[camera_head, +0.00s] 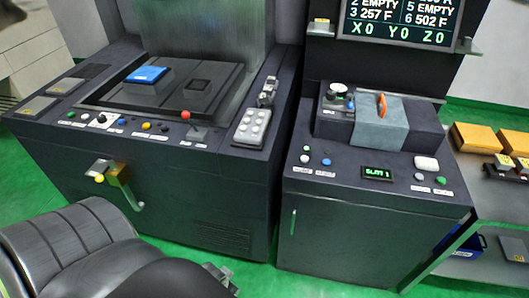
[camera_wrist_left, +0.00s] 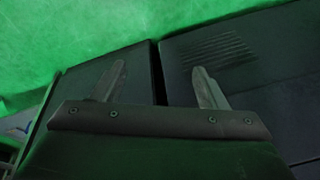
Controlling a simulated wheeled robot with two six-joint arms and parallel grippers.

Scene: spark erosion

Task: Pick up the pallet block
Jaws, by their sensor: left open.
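No part is clearly marked as the pallet block. A blue-topped block (camera_head: 147,75) sits on the dark bed (camera_head: 120,97) of the left machine, beside a small dark raised square. Orange-yellow blocks (camera_head: 475,138) and small grey pieces with yellow labels sit on the shelf at the right; I cannot tell which is the pallet block. My left gripper (camera_wrist_left: 158,68) is open and empty in the left wrist view, its two fingers spread before the dark cabinet fronts, far from these blocks. My right gripper is not in view.
Two dark cabinets stand side by side with a narrow gap. The left panel carries buttons and a grey pad (camera_head: 252,128); the right one bears a grey block (camera_head: 380,124) with an orange piece. A brass fitting (camera_head: 119,174) juts from the left front.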

